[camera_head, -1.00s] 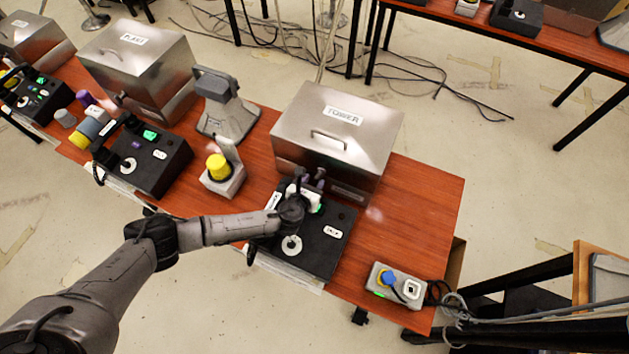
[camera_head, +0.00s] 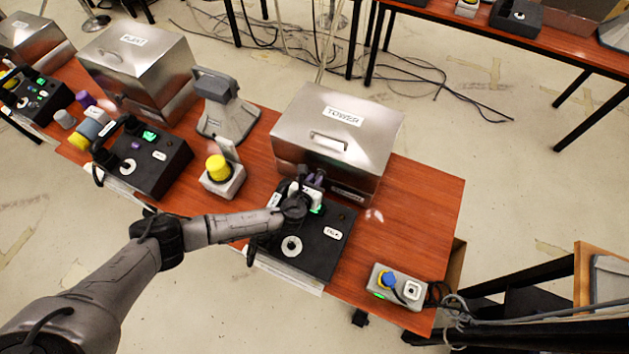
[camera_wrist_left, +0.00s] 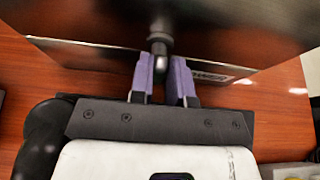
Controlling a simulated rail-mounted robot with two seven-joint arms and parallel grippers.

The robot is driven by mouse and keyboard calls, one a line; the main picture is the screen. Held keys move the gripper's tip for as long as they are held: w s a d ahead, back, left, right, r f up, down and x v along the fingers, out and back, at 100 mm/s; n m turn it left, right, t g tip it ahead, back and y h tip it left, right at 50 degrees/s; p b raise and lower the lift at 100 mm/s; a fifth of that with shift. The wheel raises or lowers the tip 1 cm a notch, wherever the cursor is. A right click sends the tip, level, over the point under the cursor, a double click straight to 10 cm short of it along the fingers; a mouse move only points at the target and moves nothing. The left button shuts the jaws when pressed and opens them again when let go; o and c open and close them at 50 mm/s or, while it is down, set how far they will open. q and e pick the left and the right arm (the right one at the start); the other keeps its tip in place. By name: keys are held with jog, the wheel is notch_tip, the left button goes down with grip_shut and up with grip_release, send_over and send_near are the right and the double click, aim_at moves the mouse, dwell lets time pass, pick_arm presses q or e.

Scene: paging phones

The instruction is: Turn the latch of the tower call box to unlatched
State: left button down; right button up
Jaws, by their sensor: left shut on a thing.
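The tower call box (camera_head: 335,135) is a metal box with a sloped lid, a handle and a TOWER label, on the wooden table. My left gripper (camera_head: 316,179) is at its front face. In the left wrist view, the purple fingers (camera_wrist_left: 162,80) are shut on the dark latch (camera_wrist_left: 158,48), whose stem and rounded end stand between them. The fingers hide part of the latch. Whether the latch is latched or unlatched cannot be told. My right gripper is not in view.
A black phone unit (camera_head: 325,250) lies under my left wrist, in front of the tower box. A yellow-button device (camera_head: 220,178) and a grey horn-shaped device (camera_head: 226,110) stand to the left. A blue-button box (camera_head: 397,286) sits near the right front edge. The table right of the tower box is clear.

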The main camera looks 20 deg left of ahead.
pick_arm(q)
jog(key=shift+d+f+m+y+p, duration=0.1)
jog(key=shift+d+m+y+p, duration=0.25)
jog(key=shift+m+y+p, duration=0.7)
jog(key=shift+d+f+m+y+p, duration=0.1)
jog(key=shift+d+m+y+p, duration=0.35)
jog(key=shift+m+p, duration=1.05)
jog(key=shift+a, duration=0.1)
jog(key=c, duration=1.1)
grip_release()
jog(key=shift+s+p, duration=0.1)
jog(key=shift+p, duration=0.2)
